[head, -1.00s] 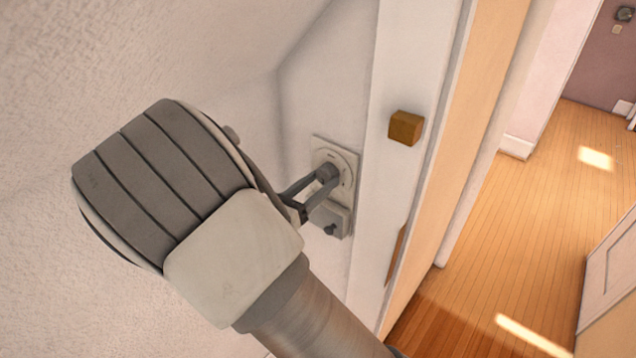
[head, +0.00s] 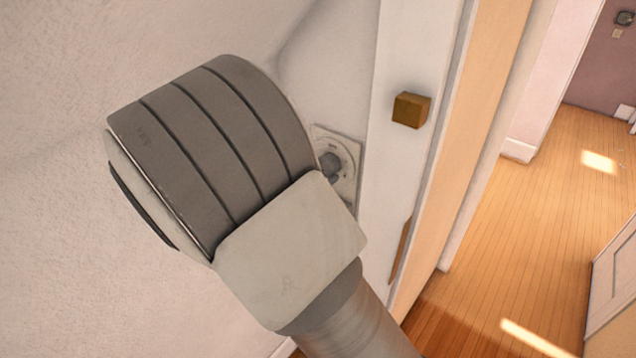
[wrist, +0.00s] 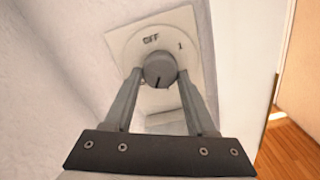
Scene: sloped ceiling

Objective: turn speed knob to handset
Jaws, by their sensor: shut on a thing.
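The speed knob (wrist: 160,70) is a round grey knob with a dark pointer line, on a pale round dial in a square wall plate (wrist: 197,35). The dial reads "OFF" at the top and "1" at the upper right; other marks are hidden. The pointer line is toward the lower side of the knob in the wrist view. My gripper (wrist: 160,77) has one finger on each side of the knob and is shut on it. In the head view the knob (head: 331,165) shows partly, and my arm hides the fingers.
A wooden block-like knob (head: 411,110) sticks out of the white trim right of the plate. A sloped white wall fills the left. A doorway and wood floor (head: 530,240) lie open at right.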

